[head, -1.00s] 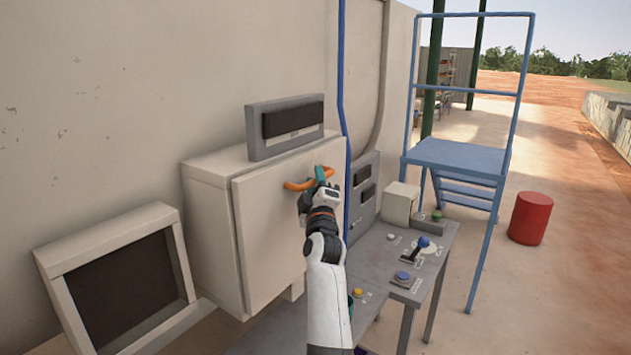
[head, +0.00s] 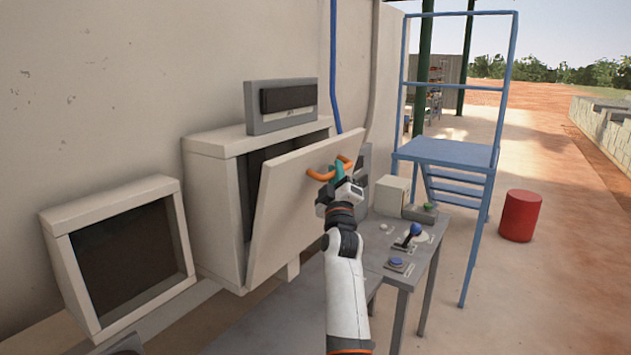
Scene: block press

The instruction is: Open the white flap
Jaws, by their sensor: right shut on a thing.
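The white flap (head: 295,215) is on the front of a white wall box (head: 212,215). It is tilted outward, with its top edge away from the box and its lower edge close to it. A dark gap shows between flap and box. An orange handle (head: 316,175) sits near the flap's top right. My right gripper (head: 339,170) is shut on this handle, its teal fingers around the right part of it. My left gripper is not in view.
A grey display unit (head: 283,118) stands on top of the box. A white-framed dark panel (head: 120,255) is at left. A blue platform (head: 450,152) and red drum (head: 520,215) stand farther right.

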